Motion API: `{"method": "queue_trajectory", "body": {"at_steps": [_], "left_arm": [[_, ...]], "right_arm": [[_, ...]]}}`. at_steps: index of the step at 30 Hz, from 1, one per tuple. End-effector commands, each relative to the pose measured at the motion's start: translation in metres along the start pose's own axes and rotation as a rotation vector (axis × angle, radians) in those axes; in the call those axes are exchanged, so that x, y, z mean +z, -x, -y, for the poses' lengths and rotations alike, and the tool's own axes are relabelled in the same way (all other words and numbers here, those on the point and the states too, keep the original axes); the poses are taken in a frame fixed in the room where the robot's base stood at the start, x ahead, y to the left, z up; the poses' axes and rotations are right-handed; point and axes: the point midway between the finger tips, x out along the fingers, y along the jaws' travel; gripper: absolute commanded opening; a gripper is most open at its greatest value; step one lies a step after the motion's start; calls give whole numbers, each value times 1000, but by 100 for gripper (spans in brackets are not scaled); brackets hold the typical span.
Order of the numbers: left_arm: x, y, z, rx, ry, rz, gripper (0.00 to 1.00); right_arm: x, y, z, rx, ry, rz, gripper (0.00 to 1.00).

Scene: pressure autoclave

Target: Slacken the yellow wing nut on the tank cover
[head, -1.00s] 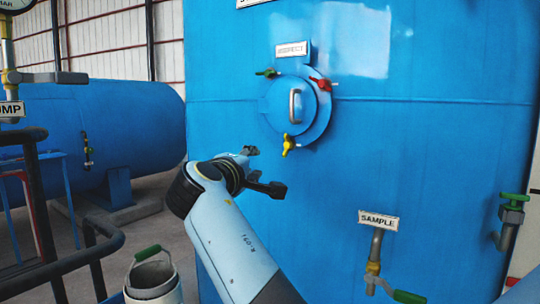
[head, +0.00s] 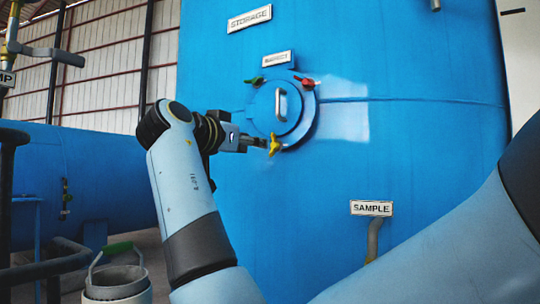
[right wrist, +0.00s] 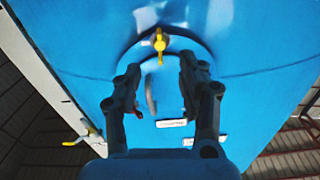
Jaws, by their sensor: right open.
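The yellow wing nut (head: 274,144) sits at the lower edge of the round blue tank cover (head: 262,108), which has a grey handle (head: 281,104). My right gripper (head: 262,142) is just left of the nut, with its fingertips close to it; contact cannot be told. In the right wrist view the cover appears upside down. There the open right gripper (right wrist: 158,72) has nothing between its fingers, and the yellow wing nut (right wrist: 160,42) shows ahead, roughly centred beyond the fingertips. My left gripper is not in view.
A green wing nut (head: 254,80) and a red wing nut (head: 304,80) sit on the cover's upper edge. A SAMPLE sign (head: 371,208) and pipe are lower right on the tank (head: 420,130). A bucket (head: 116,283) and dark rails (head: 45,268) stand lower left.

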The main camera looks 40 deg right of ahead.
Motion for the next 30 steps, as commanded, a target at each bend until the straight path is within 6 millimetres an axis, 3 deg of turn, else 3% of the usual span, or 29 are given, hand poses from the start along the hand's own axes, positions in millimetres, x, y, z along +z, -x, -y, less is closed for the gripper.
{"method": "queue_trajectory", "body": {"at_steps": [6, 13, 25, 30], "left_arm": [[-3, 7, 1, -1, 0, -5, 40], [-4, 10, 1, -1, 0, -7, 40], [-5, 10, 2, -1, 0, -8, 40], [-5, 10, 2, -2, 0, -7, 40]], "right_arm": [[-3, -46, -1, 4, 4, -5, 40], [-1, -80, 0, 2, 4, -3, 40], [0, -88, 0, 0, 2, 0, 40], [0, -88, 0, 0, 2, 0, 18]]}}
